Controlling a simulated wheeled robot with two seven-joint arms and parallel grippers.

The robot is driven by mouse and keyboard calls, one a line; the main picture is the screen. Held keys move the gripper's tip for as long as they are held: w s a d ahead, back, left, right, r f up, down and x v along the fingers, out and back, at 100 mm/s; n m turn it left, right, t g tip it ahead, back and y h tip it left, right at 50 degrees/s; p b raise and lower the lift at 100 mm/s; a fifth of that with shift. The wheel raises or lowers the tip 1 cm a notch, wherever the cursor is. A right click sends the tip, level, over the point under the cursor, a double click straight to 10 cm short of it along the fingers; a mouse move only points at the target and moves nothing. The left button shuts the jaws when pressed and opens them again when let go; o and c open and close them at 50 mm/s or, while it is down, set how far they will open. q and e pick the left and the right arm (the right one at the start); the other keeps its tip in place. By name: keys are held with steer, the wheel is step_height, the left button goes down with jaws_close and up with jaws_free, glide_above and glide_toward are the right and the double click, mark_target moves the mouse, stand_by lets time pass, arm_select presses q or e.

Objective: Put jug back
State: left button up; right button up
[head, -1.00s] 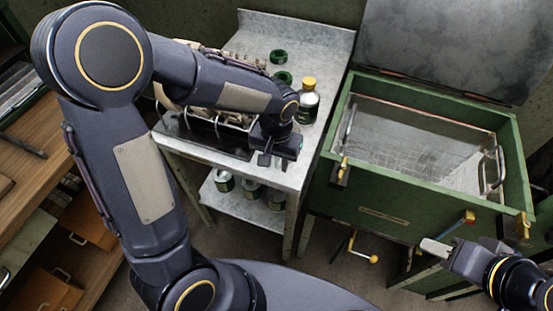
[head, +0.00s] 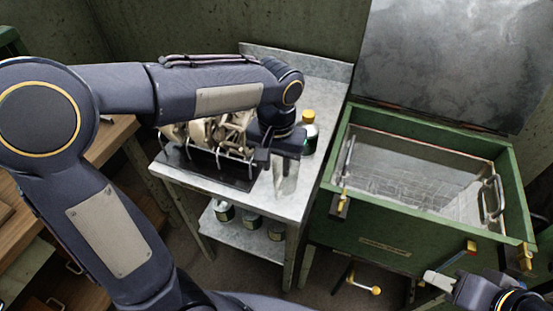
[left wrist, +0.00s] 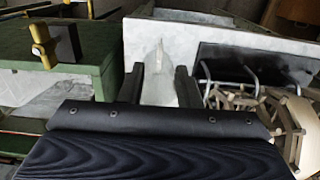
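A pale, translucent shape, seemingly the clear jug (head: 286,178), shows on the metal side table (head: 265,205), just in front of my left gripper (head: 278,152). Its outline is faint against the shiny top. In the left wrist view, the two dark fingers of my left gripper (left wrist: 160,85) stand apart, with a pale pointed shape between and beyond them. No firm hold on it shows. My right gripper (head: 437,281) is at the lower right, in front of the green basin; its finger gap is unclear.
A black tray (head: 215,172) with a pale reel frame (head: 215,135) stands left of my left gripper. A yellow-capped bottle (head: 308,130) stands close behind it. The green basin (head: 380,232) is to the right. Several jars (head: 250,222) are on the lower shelf.

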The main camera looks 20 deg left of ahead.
arm_select(q)
steer(key=s+a+n+t+h, duration=0.1)
steer(key=s+a+t+h, duration=0.1)
steer(key=s, duration=0.6)
steer(key=s+a+t+h, duration=0.1)
steer(key=s+a+t, duration=0.2)
steer(key=s, duration=0.5)
steer(key=shift+a+r+n+t+h, duration=0.3)
steer(key=shift+a+r+n+h, duration=0.05)
steer(key=shift+a+n+h, duration=0.1)
stand_by(0.4)
